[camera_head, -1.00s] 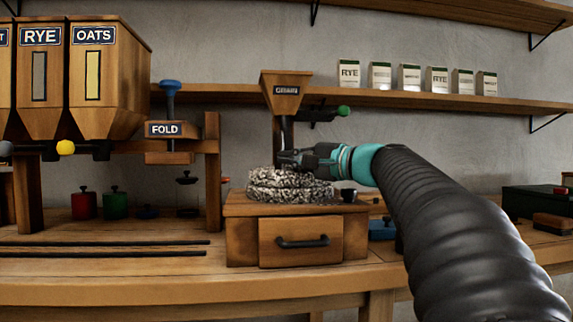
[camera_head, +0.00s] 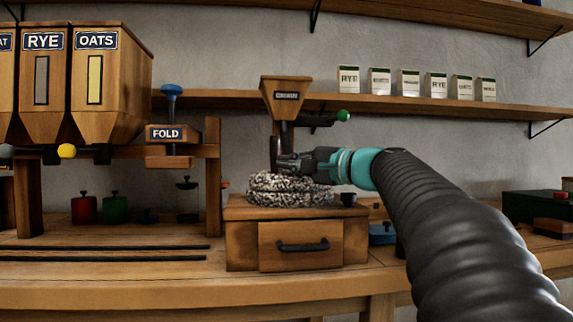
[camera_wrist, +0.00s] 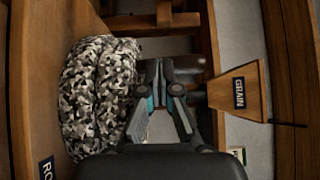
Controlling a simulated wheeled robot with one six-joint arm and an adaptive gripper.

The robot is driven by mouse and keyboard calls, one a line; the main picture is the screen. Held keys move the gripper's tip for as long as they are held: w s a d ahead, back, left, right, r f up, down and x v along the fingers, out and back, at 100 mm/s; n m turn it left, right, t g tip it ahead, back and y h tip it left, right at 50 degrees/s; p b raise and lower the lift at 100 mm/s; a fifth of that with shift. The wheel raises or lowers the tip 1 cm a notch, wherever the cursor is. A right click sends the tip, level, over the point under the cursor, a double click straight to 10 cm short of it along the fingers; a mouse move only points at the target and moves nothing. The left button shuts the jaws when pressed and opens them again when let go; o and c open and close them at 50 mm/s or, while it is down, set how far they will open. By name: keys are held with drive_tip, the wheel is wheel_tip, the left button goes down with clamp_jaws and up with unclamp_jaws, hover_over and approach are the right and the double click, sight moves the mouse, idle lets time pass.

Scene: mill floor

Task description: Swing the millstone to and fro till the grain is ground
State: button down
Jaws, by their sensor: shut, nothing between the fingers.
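The millstone (camera_head: 290,190) is a speckled black-and-white pair of round stones, one on the other, on a wooden box with a drawer (camera_head: 240,238). It also shows at the left in the wrist view (camera_wrist: 97,95). A wooden hopper (camera_head: 287,84) stands above and behind it, labelled GRAIN in the wrist view (camera_wrist: 222,92). My gripper (camera_head: 283,163) comes from the right, just above the top stone. Its fingers (camera_wrist: 160,75) are shut with nothing between them. A dark cylindrical piece lies near the fingertips in the wrist view; whether they touch it I cannot tell.
A dark cup (camera_head: 348,199) sits on the box's right end. A green-knobbed lever (camera_head: 343,115) juts out by the hopper. Small packets (camera_head: 437,85) line the shelf.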

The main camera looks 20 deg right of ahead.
drive_tip(key=s+d+b, duration=0.1)
drive_tip(key=s+d, duration=0.3)
drive_tip(key=s, duration=0.8)
drive_tip(key=shift+d+f, duration=0.35)
drive_tip(key=shift+w, duration=0.1)
drive_tip(key=s+a+f+n+g+h+p, duration=0.1)
drive_tip(key=s+a+f+g+h, duration=0.15)
drive_tip(key=a+f, duration=0.45)
drive_tip(key=s+a+f+n+g+h+p, duration=0.1)
drive_tip(key=s+a+f+g+h+p, duration=0.2)
drive_tip(key=f, duration=0.8)
drive_tip(key=s+f+n+g+h, duration=0.2)
drive_tip(key=s+f+n, duration=0.2)
drive_tip(key=f, duration=0.6)
drive_tip(key=s+f+n+g+h+p, duration=0.1)
drive_tip(key=s+f+n+g+h, duration=0.1)
drive_tip(key=s+f, duration=0.7)
drive_tip(key=f+n+h, duration=0.1)
drive_tip(key=n, duration=0.1)
drive_tip(key=shift+s+f+n, duration=0.15)
drive_tip(key=shift+s+n, duration=0.05)
drive_tip(key=shift+n, duration=0.1)
drive_tip(key=shift+d+h, duration=0.1)
drive_tip(key=shift+h, duration=0.15)
